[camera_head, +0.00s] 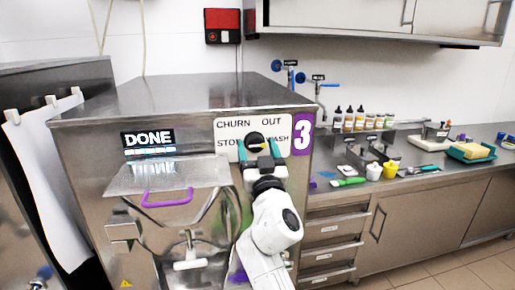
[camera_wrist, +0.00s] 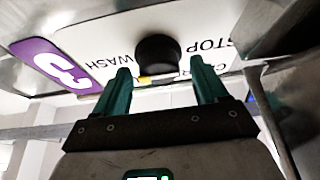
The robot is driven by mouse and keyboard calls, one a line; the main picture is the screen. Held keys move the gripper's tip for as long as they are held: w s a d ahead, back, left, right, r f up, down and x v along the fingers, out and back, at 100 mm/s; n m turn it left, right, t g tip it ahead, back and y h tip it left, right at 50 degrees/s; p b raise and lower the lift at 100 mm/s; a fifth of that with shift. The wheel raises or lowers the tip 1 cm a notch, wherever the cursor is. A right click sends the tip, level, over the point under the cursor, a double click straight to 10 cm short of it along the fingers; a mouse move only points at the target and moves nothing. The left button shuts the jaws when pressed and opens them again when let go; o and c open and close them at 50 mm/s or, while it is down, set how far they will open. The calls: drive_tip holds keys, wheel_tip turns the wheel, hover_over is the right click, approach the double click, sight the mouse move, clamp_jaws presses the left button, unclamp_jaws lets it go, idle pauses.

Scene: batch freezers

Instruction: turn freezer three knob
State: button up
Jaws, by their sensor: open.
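Freezer three (camera_head: 88,170) is the steel machine with a purple "3" label (camera_head: 303,135) and a lit "DONE" display (camera_head: 148,140). Its round black knob (camera_head: 254,139) sits on a white panel (camera_head: 228,126) marked CHURN, OUT, STOP and WASH. My gripper (camera_head: 258,149) is in front of the panel, open, with teal fingers. In the wrist view the knob (camera_wrist: 158,55) lies between and just beyond the fingertips (camera_wrist: 159,72), with visible gaps on both sides. A small yellow mark shows at its lower left edge there. Part of the panel lettering is hidden by my gripper.
A hinged steel lid with a purple handle (camera_head: 167,198) is left of my arm.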

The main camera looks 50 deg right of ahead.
drive_tip(key=shift+c, duration=0.4)
drive_tip(key=c, duration=0.9)
drive_tip(key=shift+c, duration=0.3)
